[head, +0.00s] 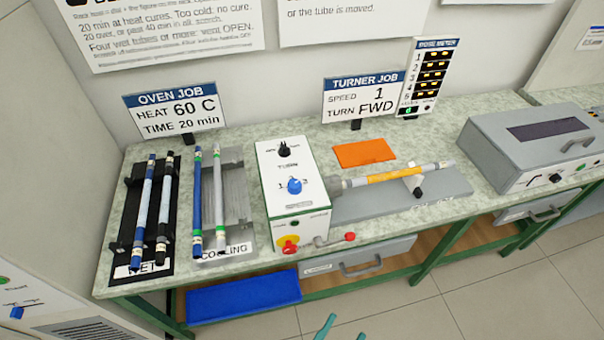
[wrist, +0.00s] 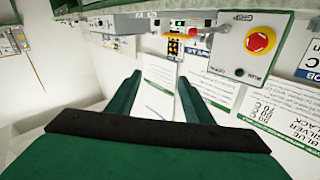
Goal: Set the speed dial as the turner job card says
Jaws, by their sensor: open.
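The turner job card (head: 364,96) stands at the back of the bench and reads SPEED 1, TURN FWD. The white turner box (head: 279,160) stands in the middle of the bench. Its blue speed dial (head: 294,186) is on the sloped top, with small figures around it; its exact setting is too small to tell. A black knob (head: 284,149) sits above it. My gripper (head: 328,326) shows only as green fingertips at the bottom edge in the head view, well short of the bench. In the wrist view my gripper (wrist: 160,82) is open with nothing between its green fingers.
A red button (head: 290,247) and red-handled crank (head: 349,237) are at the turner's front. A rod (head: 392,174) lies along the turner bed. WET rack (head: 125,215) and COOLING rack (head: 236,185) are left, an orange cloth (head: 364,152) behind, a grey oven-like box (head: 528,142) right.

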